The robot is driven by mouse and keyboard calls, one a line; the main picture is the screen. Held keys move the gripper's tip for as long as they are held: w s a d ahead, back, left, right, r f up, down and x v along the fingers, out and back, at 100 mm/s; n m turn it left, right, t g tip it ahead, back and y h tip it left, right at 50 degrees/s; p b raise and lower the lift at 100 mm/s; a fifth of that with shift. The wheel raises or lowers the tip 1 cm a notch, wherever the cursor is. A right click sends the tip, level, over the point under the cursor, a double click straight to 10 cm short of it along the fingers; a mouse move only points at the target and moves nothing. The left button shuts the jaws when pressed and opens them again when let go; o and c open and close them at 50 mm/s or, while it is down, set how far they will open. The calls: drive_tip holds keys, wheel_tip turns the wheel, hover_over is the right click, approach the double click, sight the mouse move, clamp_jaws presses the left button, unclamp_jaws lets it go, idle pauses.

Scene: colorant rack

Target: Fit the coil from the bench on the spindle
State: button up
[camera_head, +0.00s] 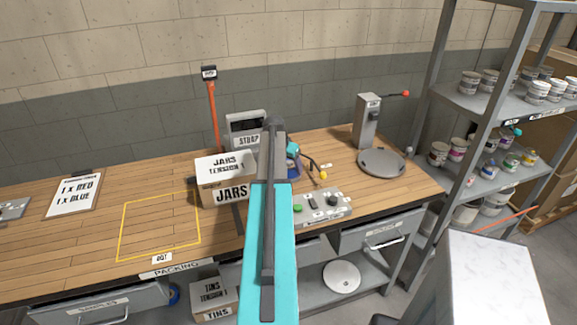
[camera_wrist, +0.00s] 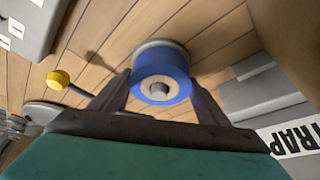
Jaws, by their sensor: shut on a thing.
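The blue coil (camera_wrist: 151,63) has a pale core and sits between the two dark fingers of my gripper (camera_wrist: 162,93) in the wrist view. My gripper is shut on it. A grey round piece (camera_wrist: 160,89), which looks like the spindle's end, shows inside the core's hole. A pale grey disc (camera_wrist: 150,45) shows behind the coil, above the wooden bench. I cannot tell whether the coil is fully down against it. In the head view my teal arm hides most of this spot.
The lever's yellow knob (camera_wrist: 58,79) is close at left in the wrist view. A button panel (camera_head: 318,207) lies in front. The yellow-outlined area (camera_head: 160,225) is clear.

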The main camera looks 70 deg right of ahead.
drive_tip(key=shift+f, duration=0.25)
drive_tip(key=o, duration=1.3)
drive_tip(key=shift+c, duration=0.2)
drive_tip(key=shift+r, duration=0.1)
drive_tip(key=b+v, duration=0.3)
drive_tip(key=v, duration=1)
drive_tip(key=shift+a+r+b, duration=0.15)
drive_tip(key=shift+r+b, duration=0.15)
drive_tip(key=shift+b, duration=0.1)
drive_tip(key=shift+r, duration=0.1)
